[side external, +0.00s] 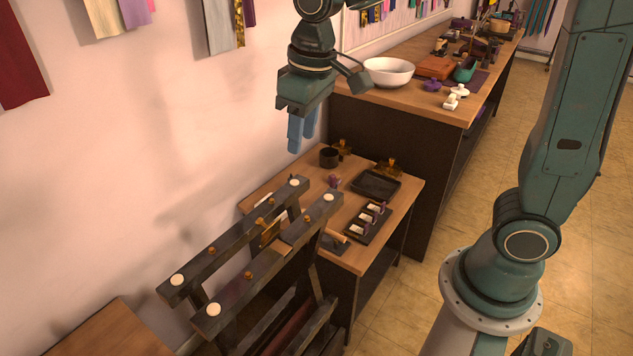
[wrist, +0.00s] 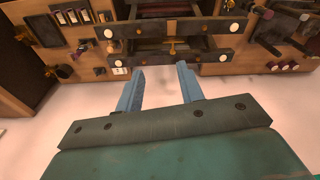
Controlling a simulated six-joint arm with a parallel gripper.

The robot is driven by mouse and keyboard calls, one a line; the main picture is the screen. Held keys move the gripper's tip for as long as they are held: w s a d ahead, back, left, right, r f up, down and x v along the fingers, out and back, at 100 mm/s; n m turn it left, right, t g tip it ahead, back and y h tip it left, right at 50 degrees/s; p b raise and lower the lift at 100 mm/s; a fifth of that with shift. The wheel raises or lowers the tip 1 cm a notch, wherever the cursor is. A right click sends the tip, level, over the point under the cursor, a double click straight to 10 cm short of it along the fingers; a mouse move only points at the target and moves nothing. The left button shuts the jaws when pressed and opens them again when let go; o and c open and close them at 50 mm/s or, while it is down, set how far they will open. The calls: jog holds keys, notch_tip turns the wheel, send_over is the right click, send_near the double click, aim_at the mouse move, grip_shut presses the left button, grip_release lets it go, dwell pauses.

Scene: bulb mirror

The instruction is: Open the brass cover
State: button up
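Small brass parts (side external: 268,232) sit between the two dark bars of a wooden frame (side external: 225,248); I cannot tell for sure which is the brass cover, or whether it is shut. In the wrist view, a brass piece (wrist: 172,46) shows at the middle of the frame, beyond my fingers. My gripper (side external: 301,133) hangs above and behind the frame, near the wall, touching nothing. In the wrist view, its blue fingers (wrist: 160,72) are spread apart with nothing between them.
A low wooden table beside the frame holds a black tray (side external: 376,184), a dark cup (side external: 329,157), brass items (side external: 388,167) and a rack of small labelled pieces (side external: 370,222). A long bench behind bears a white bowl (side external: 388,72). The air around my gripper is clear.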

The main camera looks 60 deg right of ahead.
jog(key=s+d+r+n+t, duration=0.1)
jog(key=s+d+r+n, duration=0.1)
jog(key=s, duration=0.6)
jog(key=shift+s+d+r+t, duration=0.15)
jog(key=shift+d+r+t, duration=0.2)
jog(key=shift+d, duration=0.3)
jog(key=shift+f, duration=0.1)
grip_shut()
jog(key=w+a+f+m+g, duration=0.1)
jog(key=w+a+f+m, duration=0.1)
jog(key=w, duration=0.6)
jog(key=w+a+f+m+g+y, duration=0.1)
jog(key=w+a+f+m, duration=0.1)
jog(key=w+f, duration=0.3)
jog(key=w, duration=0.3)
jog(key=shift+w+a+f+g+y, duration=0.15)
jog(key=shift+w+a+g+y, duration=0.05)
jog(key=shift+a+g+y, duration=0.15)
